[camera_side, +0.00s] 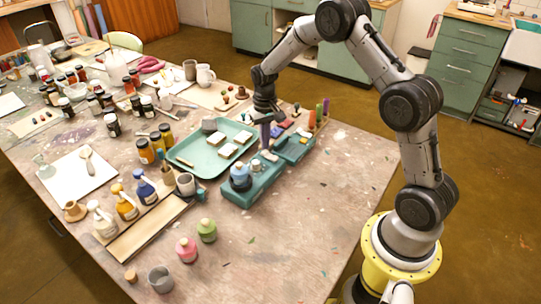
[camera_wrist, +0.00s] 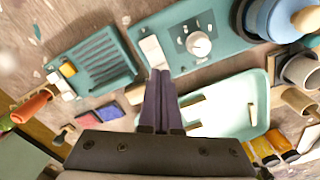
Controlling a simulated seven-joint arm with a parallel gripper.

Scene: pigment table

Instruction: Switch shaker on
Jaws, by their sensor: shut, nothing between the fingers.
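The shaker (camera_side: 262,184) is a teal box on the table, with a blue pot (camera_side: 240,178) on its near left end. In the wrist view its teal panel (camera_wrist: 172,30) carries a round white dial (camera_wrist: 198,44) and a pale rectangular switch (camera_wrist: 153,52). The blue pot is partly cut off at the top right (camera_wrist: 278,18). My gripper (camera_wrist: 160,76) is shut and empty, its dark fingers pointing down. In the wrist view the fingertips appear just below the switch; contact cannot be told. In the side view my gripper (camera_side: 266,143) is over the far end of the shaker.
A teal tray (camera_side: 183,160) with white blocks lies to the left of the shaker. A ribbed teal tray (camera_wrist: 95,62) lies beside it on the other side. Coloured sticks (camera_side: 318,114) stand behind. Bottles and cups crowd the table's left. The front right tabletop (camera_side: 330,195) is mostly clear.

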